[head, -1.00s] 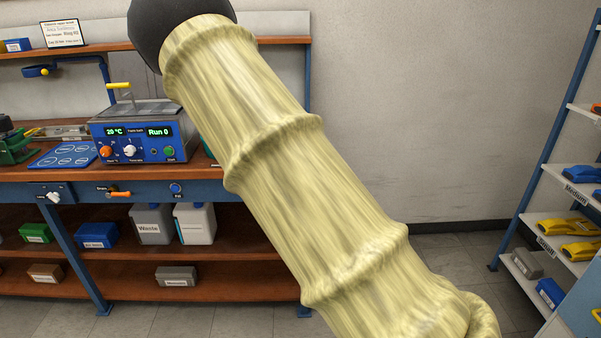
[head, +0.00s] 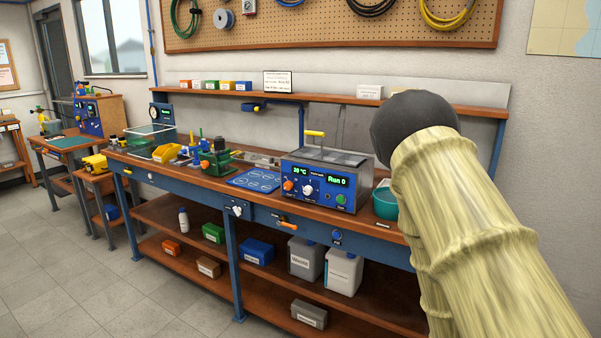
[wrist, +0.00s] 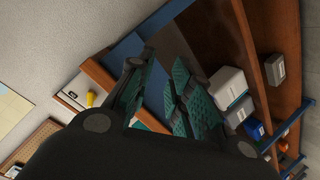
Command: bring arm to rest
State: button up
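My arm (head: 475,230), in a pale yellow sleeve with a dark rounded end, rises from the lower right of the head view. Its dark end overlaps the right part of the workbench (head: 262,208) in the picture. My gripper is not seen in the head view, hidden behind the arm or out of frame. In the wrist view my gripper (wrist: 158,80) shows two fingers with green ribbed pads. The fingers stand apart, with nothing visible held between them.
A blue control unit (head: 325,182) with a grey top stands on the bench, beside a teal bowl (head: 385,203) partly hidden by my arm. A green device (head: 216,158) stands farther left. The floor (head: 70,260) at left is clear.

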jog(key=s+a+f+g+y+p, duration=0.2)
jog(key=s+a+f+g, duration=0.25)
jog(key=s+f, duration=0.6)
jog(key=s+a+f+g+y+p, duration=0.1)
jog(key=s+a+f+g, duration=0.1)
jog(key=s+a, duration=0.3)
jog(key=s+a+f+m+g+y+p, duration=0.1)
jog(key=s+a+f+g+y, duration=0.1)
jog(key=s, duration=1.1)
jog(key=s+a+f+g+y+p, duration=0.1)
jog(key=s+a+f+g, duration=0.2)
jog(key=s+a+f, duration=0.3)
jog(key=s+a, duration=0.1)
jog(key=s, duration=0.1)
jog(key=shift+s+a+f+m+y, duration=0.3)
jog(key=shift+s+f+m+y, duration=0.1)
